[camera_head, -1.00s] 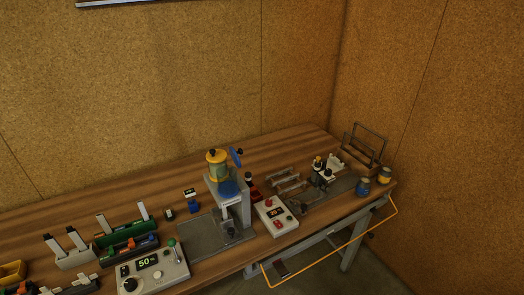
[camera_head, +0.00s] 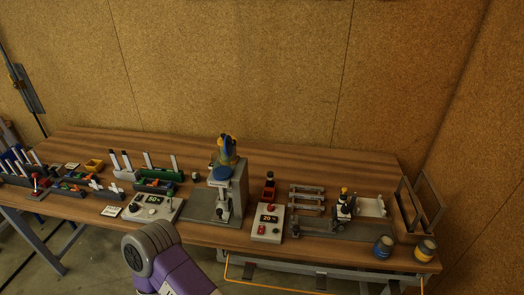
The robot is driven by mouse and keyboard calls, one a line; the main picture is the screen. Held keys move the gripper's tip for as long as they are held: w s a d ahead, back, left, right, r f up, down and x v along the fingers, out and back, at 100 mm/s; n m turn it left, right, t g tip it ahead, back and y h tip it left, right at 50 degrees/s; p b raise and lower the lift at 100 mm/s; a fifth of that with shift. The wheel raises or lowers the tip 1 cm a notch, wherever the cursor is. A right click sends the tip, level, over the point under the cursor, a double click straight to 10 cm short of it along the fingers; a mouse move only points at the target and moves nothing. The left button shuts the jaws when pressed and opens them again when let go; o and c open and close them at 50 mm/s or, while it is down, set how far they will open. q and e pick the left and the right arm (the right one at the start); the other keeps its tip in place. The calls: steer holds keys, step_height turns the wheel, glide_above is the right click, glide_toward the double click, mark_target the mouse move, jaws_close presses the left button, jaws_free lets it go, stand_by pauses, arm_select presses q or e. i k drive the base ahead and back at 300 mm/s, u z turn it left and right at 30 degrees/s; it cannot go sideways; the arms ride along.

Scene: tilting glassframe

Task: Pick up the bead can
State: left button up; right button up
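Two small cans stand close together on the right end of the wooden workbench. One is a dark blue can (camera_head: 382,247). No readable label tells me which is the bead can. Neither of my grippers is in view. A purple and grey link of one of my arms shows at the bottom, left of the middle and far from the cans.
The workbench (camera_head: 270,160) runs along the wall. A grey press (camera_head: 229,195) stands mid-bench, with a control box (camera_head: 268,222) to its right. An orange rail (camera_head: 290,266) runs along the front edge.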

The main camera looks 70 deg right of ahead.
mark_target(383, 247)
steer(key=z, duration=2.3)
steer(key=i, duration=0.5)
steer(key=z, duration=0.6)
steer(key=k, duration=0.3)
steer(key=u, duration=1.25)
steer(key=i, duration=0.15)
steer(key=z, duration=0.55)
